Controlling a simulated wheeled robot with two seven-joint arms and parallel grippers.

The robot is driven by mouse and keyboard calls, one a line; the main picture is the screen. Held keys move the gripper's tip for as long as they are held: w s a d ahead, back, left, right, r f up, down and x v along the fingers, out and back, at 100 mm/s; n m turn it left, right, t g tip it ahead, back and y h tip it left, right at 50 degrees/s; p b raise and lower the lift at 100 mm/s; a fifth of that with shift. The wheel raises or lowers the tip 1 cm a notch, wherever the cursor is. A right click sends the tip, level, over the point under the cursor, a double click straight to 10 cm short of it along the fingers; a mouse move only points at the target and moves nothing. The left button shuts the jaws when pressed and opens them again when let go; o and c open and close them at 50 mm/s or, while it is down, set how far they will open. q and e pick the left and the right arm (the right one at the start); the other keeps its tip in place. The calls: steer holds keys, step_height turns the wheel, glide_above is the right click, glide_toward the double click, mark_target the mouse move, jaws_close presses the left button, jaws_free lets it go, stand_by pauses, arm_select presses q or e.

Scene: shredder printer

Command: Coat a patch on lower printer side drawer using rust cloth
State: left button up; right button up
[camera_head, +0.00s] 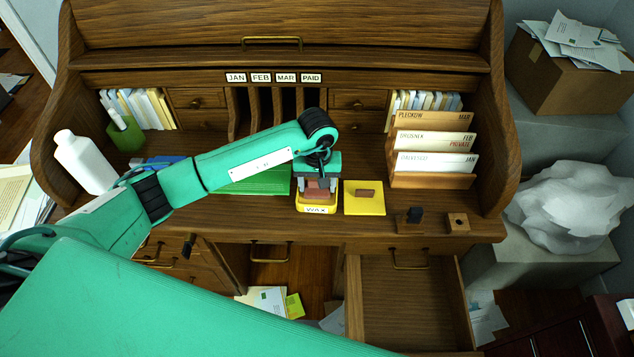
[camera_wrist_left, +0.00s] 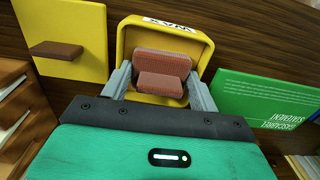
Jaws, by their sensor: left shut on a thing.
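My left gripper (camera_head: 320,184) is shut on the brown handle of the rust cloth (camera_head: 317,195), a rust-red pad. In the left wrist view the rust cloth (camera_wrist_left: 162,62) sits between the fingers, within the outline of the yellow tin marked WAX (camera_wrist_left: 123,45). The tin (camera_head: 317,209) stands on the desktop; whether the cloth touches the wax is hidden. Below the desktop at right, a wooden drawer (camera_head: 400,300) is pulled open. Closed drawers (camera_head: 175,262) show at lower left, partly behind my arm. No printer is recognisable, so I cannot tell which is the printer side drawer. My right gripper is not in view.
A yellow square with a brown handle (camera_head: 364,204) lies right of the tin. A green book (camera_head: 258,182) lies left of it. A white bottle (camera_head: 84,160), a letter rack (camera_head: 432,181) and small wooden blocks (camera_head: 458,222) stand on the desk.

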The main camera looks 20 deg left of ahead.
arm_select(q)
steer(key=shift+w+r+p, duration=0.1)
steer(key=shift+r+p, duration=0.3)
steer(key=shift+r, duration=0.4)
steer(key=shift+r+p, duration=0.85)
steer(key=shift+r, duration=1.8)
